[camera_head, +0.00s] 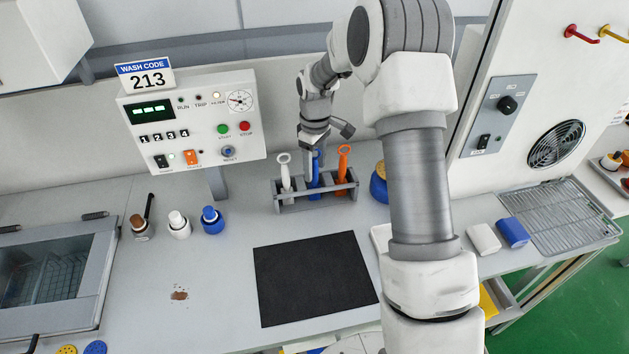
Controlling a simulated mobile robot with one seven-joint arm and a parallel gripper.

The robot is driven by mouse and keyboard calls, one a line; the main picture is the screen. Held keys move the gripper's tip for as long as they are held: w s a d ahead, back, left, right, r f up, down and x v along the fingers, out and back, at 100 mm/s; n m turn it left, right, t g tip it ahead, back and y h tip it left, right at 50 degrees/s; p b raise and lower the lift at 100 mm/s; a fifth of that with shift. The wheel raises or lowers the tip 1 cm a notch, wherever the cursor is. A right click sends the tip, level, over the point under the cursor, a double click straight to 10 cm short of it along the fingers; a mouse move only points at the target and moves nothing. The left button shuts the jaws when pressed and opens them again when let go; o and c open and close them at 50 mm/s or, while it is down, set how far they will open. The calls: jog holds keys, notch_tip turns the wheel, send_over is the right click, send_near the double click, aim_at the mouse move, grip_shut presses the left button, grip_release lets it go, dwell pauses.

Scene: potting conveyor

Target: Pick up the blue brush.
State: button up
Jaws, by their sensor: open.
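The blue brush (317,181) stands upright in the middle of a grey rack (302,203), between a white brush (285,172) and an orange brush (343,170). My gripper (313,163) points down at the blue brush from above, its jaws open at the upper part of the handle. One light finger covers part of the handle. I cannot tell whether the fingers touch it.
A black mat (312,278) lies in front of the rack. Three small bottles or brushes, including a blue-based one (212,221), stand to the left. A control panel (191,122) rises behind. A blue round item (380,188) is close to the rack's right.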

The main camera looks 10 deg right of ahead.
jog(key=shift+f, duration=0.1)
grip_shut()
dwell(0.5)
